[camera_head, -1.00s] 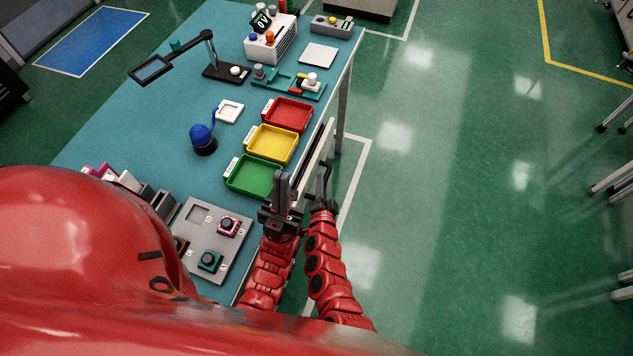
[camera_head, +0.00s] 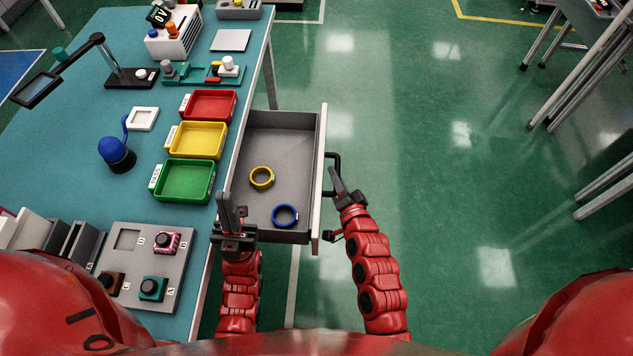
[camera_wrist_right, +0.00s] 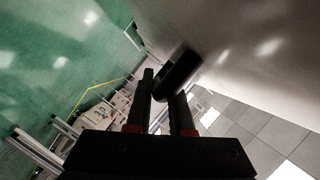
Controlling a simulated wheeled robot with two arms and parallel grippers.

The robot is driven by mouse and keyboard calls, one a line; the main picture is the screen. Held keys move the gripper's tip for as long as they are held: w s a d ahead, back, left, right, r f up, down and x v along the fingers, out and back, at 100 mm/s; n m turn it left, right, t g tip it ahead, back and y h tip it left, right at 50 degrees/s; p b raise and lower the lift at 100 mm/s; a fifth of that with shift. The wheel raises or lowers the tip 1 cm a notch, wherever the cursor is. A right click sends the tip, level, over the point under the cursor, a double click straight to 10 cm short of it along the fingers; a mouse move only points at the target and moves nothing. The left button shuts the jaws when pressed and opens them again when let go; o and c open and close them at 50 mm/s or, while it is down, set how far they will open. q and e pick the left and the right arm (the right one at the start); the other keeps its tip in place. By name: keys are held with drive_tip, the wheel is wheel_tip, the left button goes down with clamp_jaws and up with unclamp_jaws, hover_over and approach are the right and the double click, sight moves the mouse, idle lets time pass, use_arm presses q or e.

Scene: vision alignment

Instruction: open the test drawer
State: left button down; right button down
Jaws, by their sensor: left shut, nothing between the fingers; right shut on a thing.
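The test drawer (camera_head: 272,137) is pulled well out from the right side of the table. It is a grey box with a pale front panel and a dark bar handle (camera_head: 334,160). A yellow ring (camera_head: 261,177) and a blue ring (camera_head: 285,215) lie inside. My right gripper (camera_head: 337,180) is at the handle, outside the drawer front, and is shut on it. The right wrist view shows the dark handle (camera_wrist_right: 178,75) between the fingers (camera_wrist_right: 166,100). My left gripper (camera_head: 229,212) is shut and empty, pointing up beside the near left corner of the drawer.
Red (camera_head: 209,104), yellow (camera_head: 197,139) and green (camera_head: 184,180) trays stand along the table edge. A grey plate with buttons (camera_head: 176,240) lies nearer. A blue-topped device (camera_head: 115,152) and a magnifier lamp (camera_head: 110,65) stand further left. The green floor (camera_head: 430,150) right of the drawer is open.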

drive_tip(key=shift+d+b, duration=0.45)
drive_tip(key=shift+d, duration=0.6)
drive_tip(key=c, duration=1.1)
unclamp_jaws()
drive_tip(key=p+v, duration=0.4)
drive_tip(key=v, duration=1.3)
drive_tip(key=shift+s, duration=0.2)
drive_tip(key=shift+f, duration=0.1)
